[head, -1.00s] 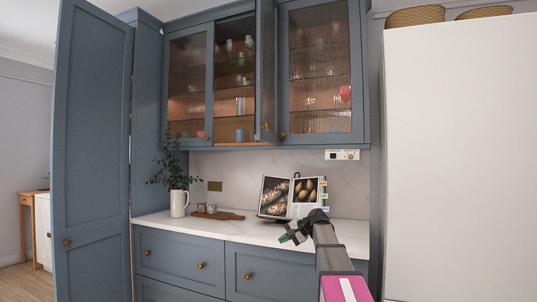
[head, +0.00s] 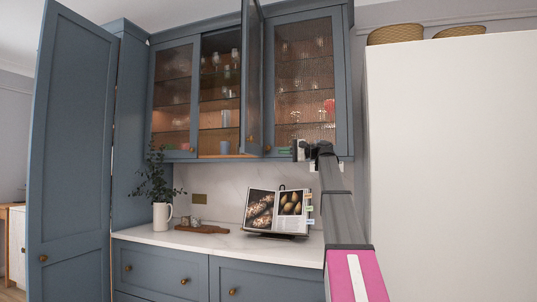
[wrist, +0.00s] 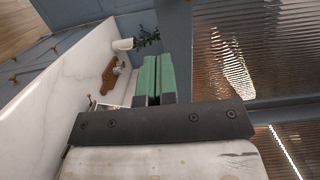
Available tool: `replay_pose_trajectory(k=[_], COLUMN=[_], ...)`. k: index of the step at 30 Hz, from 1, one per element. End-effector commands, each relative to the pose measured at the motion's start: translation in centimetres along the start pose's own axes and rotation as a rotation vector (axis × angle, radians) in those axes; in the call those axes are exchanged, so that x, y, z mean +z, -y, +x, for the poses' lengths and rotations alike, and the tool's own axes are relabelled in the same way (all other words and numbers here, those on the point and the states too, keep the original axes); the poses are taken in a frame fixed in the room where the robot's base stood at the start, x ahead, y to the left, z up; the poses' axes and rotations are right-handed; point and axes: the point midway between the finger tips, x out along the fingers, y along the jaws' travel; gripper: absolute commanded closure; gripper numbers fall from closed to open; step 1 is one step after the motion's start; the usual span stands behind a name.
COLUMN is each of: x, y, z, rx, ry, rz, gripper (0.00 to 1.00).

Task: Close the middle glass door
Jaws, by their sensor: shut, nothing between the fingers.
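The middle glass door (head: 254,80) of the blue wall cabinet stands open. It swings out toward me from its right side and shows almost edge-on, with a small brass knob low on it. The middle compartment (head: 221,90) behind it is open and shows glassware and a blue cup. My gripper (head: 286,150) is raised to the lower edge of the right glass door, a little right of the open door's bottom corner. Its green fingers (wrist: 153,78) are together and empty in the wrist view. Ribbed glass (wrist: 240,50) shows beside them; I cannot tell which door it belongs to.
The left glass door (head: 174,95) and right glass door (head: 304,80) are closed. Below, the marble counter (head: 215,242) holds a plant jug (head: 162,215), a wooden board and an open cookbook (head: 278,212). A tall blue door (head: 70,150) stands left; a white fridge (head: 450,170) stands right.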

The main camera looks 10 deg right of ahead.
Motion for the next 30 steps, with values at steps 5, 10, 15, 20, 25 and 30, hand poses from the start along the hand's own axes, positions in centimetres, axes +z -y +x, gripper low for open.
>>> replay_pose_trajectory(k=[5,10,15,20,25,30], x=[0.0,0.0,-0.1,-0.1,-0.1,-0.1], y=[-0.1,-0.1,-0.2,-0.2,-0.2,-0.2], z=[2.9,6.1,9.2,11.5,12.8,13.2], rx=[0.001,0.001,0.002,0.001,0.002,0.002], ry=[0.001,0.002,0.001,0.0,-0.001,-0.002], rz=[0.0,0.0,0.0,0.0,0.0,0.0], gripper=[1.0,1.0,1.0,1.0,1.0,1.0])
